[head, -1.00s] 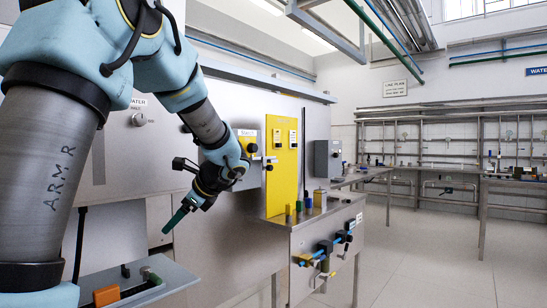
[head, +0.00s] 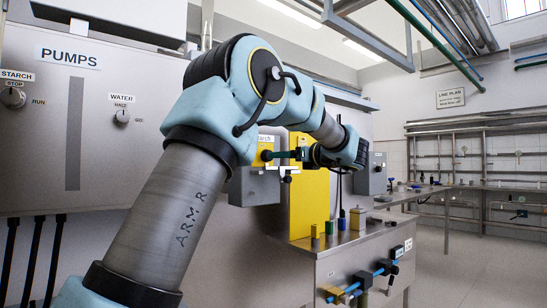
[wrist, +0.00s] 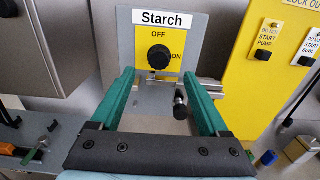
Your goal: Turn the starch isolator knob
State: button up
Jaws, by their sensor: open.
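The starch isolator is a grey box (head: 252,187) on the wall, with a white "Starch" label and a yellow plate (wrist: 177,67) marked OFF at the top and ON at the right. Its round black knob (wrist: 159,57) sits mid-plate in the wrist view; its exact pointing direction is unclear. My gripper (wrist: 157,75) has its two green fingers spread on either side, empty, with the knob lined up between them. I cannot tell how far the tips stand from the knob. In the head view my gripper (head: 271,155) points left at the box, and the knob is hidden.
A black-ended lever (wrist: 180,100) sticks out below the knob, between the fingers. A yellow lock-out board (head: 308,190) stands right of the box. The PUMPS panel (head: 150,150) with starch and water knobs is at left. A bench (head: 350,243) with small blocks is below right.

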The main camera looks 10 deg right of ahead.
aim_at(267, 156)
jog(key=x, duration=0.6)
jog(key=shift+w+a+p, duration=0.3)
jog(key=shift+w+p, duration=0.05)
grip_shut()
dwell(0.3)
